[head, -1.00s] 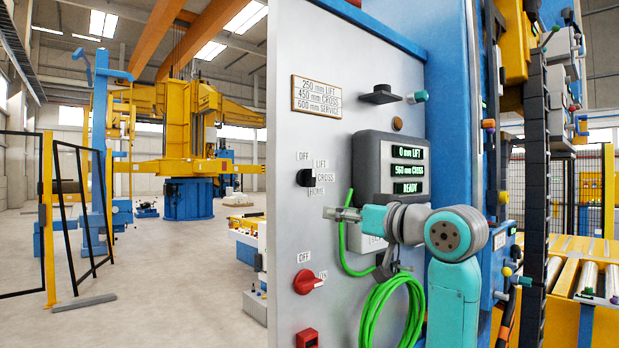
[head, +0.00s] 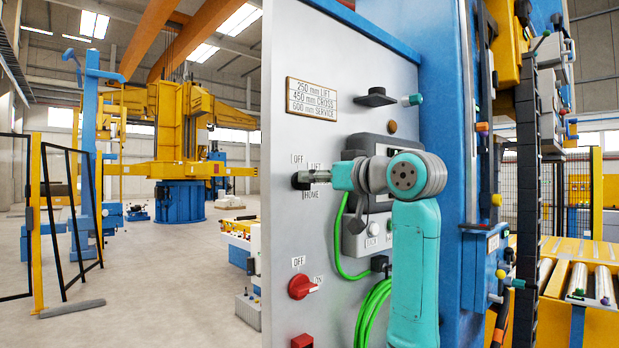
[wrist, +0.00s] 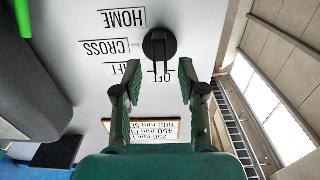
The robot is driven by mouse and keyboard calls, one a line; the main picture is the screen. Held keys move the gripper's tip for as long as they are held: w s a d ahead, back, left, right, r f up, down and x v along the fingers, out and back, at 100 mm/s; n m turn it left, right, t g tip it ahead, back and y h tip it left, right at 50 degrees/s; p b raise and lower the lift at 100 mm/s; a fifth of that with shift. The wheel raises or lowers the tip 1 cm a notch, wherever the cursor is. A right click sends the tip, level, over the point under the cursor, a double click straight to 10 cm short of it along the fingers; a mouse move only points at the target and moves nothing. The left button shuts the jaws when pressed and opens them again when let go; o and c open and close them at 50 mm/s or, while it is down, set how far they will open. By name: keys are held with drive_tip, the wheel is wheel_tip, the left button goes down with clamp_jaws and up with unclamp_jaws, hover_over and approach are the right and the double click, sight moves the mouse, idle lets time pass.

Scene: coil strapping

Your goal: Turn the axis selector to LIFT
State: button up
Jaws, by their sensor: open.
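The axis selector (head: 298,181) is a black round knob on the grey panel, with OFF, LIFT, CROSS and HOME printed around it. In the wrist view the selector (wrist: 160,44) shows whole, and its raised bar runs up and down the picture with one end toward OFF. The LIFT label (wrist: 121,70) is partly covered by a finger. My gripper (head: 318,176) is at the panel just right of the knob in the head view. In the wrist view my gripper (wrist: 160,74) is open, its fingertips spread either side of the OFF label and nothing between them.
A green cable (head: 376,305) hangs below my arm. A dark display box (head: 362,142), mostly hidden by my arm, is on the right. A size plate (head: 312,99) is above.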

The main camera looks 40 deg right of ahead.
drive_tip(key=shift+w, duration=1.1)
clamp_jaws()
drive_tip(key=shift+m, duration=0.3)
drive_tip(key=shift+d+f+m, duration=0.1)
drive_tip(key=shift+d+m, duration=0.05)
drive_tip(key=shift+m, duration=1.9)
drive_tip(key=shift+d+f+m, duration=0.1)
drive_tip(key=shift+d+m, duration=0.05)
drive_tip(key=shift+m, duration=1.9)
